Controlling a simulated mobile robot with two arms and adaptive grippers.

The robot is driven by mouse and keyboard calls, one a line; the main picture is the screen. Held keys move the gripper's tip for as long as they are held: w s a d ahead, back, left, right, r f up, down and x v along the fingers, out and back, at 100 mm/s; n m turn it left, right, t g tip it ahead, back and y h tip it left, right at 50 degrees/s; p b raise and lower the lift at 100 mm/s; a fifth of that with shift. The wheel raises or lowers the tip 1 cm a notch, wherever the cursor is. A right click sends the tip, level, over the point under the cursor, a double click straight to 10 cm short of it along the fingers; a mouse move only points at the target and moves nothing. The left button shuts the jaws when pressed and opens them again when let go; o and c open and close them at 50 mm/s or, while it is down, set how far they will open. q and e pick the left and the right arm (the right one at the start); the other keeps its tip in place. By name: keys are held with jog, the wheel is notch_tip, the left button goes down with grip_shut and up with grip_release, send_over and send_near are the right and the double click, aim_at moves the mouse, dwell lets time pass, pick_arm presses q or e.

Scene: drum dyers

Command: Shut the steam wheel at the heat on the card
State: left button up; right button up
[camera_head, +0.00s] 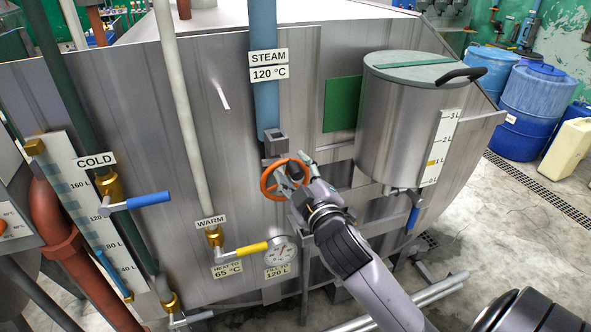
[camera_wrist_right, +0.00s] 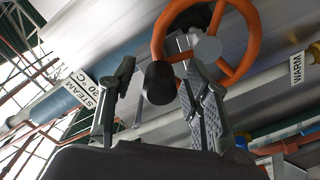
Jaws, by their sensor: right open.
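The orange steam wheel (camera_head: 264,183) sits below the blue steam pipe (camera_head: 263,95), labelled STEAM 120 °C. My right gripper (camera_head: 296,174) is at the wheel's right side and partly covers it. In the right wrist view the wheel (camera_wrist_right: 250,45) is close ahead, and the open fingers (camera_wrist_right: 162,88) stand either side of its black knob (camera_wrist_right: 160,83); I cannot tell whether they touch it. A card (camera_head: 227,269) reads HEAT TO 65 °C. A round dial gauge (camera_head: 280,251) is beside it; its reading is too small to tell. My left gripper is out of view.
The COLD valve has a blue lever (camera_head: 148,200) and the WARM valve a yellow lever (camera_head: 252,249), both left of my arm. A lidded metal tank (camera_head: 400,130) with a level scale stands close on the right. Blue drums (camera_head: 535,105) stand farther right, with open floor before them.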

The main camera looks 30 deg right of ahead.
jog(key=shift+c, duration=0.3)
grip_shut()
dwell(0.3)
